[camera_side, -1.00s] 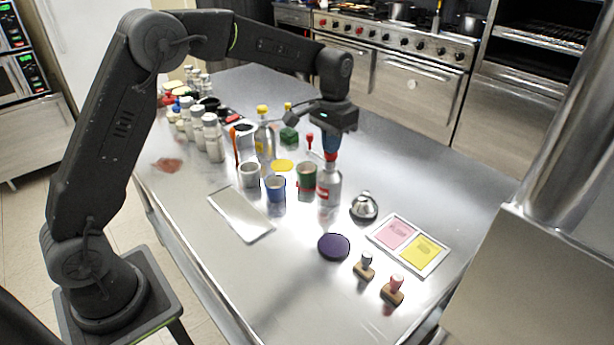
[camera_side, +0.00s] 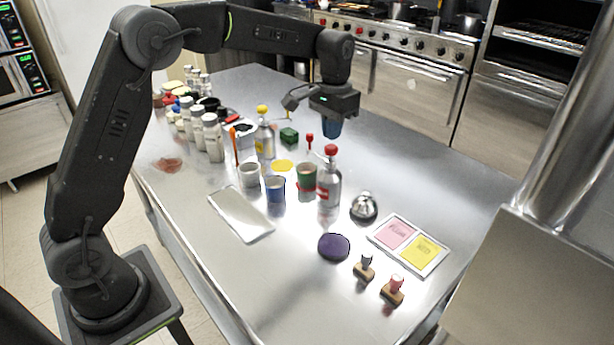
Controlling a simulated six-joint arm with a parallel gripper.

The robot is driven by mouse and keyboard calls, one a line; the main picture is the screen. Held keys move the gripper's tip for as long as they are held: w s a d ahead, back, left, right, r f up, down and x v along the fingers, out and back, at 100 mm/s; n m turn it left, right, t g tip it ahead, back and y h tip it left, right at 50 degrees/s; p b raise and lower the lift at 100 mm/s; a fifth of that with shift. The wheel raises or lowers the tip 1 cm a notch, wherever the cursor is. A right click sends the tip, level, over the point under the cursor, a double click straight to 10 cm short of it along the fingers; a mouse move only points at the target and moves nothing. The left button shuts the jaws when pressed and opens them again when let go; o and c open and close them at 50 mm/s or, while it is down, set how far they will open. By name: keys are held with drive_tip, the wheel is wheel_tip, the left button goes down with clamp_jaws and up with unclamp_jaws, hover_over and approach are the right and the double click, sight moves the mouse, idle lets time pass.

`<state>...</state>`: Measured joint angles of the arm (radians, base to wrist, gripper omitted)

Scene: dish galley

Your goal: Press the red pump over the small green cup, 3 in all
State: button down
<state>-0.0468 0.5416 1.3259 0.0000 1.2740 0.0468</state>
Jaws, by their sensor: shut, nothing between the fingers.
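The red pump (camera_side: 331,150) tops a grey bottle (camera_side: 329,185) that stands upright right of the middle of the table. A red spout at the bottle's left side reaches toward the small green cup (camera_side: 307,177), which stands just left of the bottle. My gripper (camera_side: 331,136) is shut and empty, right above the pump head, with a small gap or light contact; I cannot tell which. What is inside the green cup is too small to tell.
A blue cup (camera_side: 275,189) and a white cup (camera_side: 249,174) stand left of the green cup. A yellow-topped pump bottle (camera_side: 264,138) is behind them. A bell (camera_side: 364,207) stands to the right, a purple disc (camera_side: 334,247) in front.

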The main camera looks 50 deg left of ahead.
sight(331, 147)
drive_tip(key=shift+f, duration=0.1)
drive_tip(key=shift+f, duration=1.8)
drive_tip(key=shift+r, duration=1.9)
drive_tip(key=shift+f, duration=0.15)
drive_tip(key=shift+f, duration=1.75)
drive_tip(key=shift+r, duration=1.9)
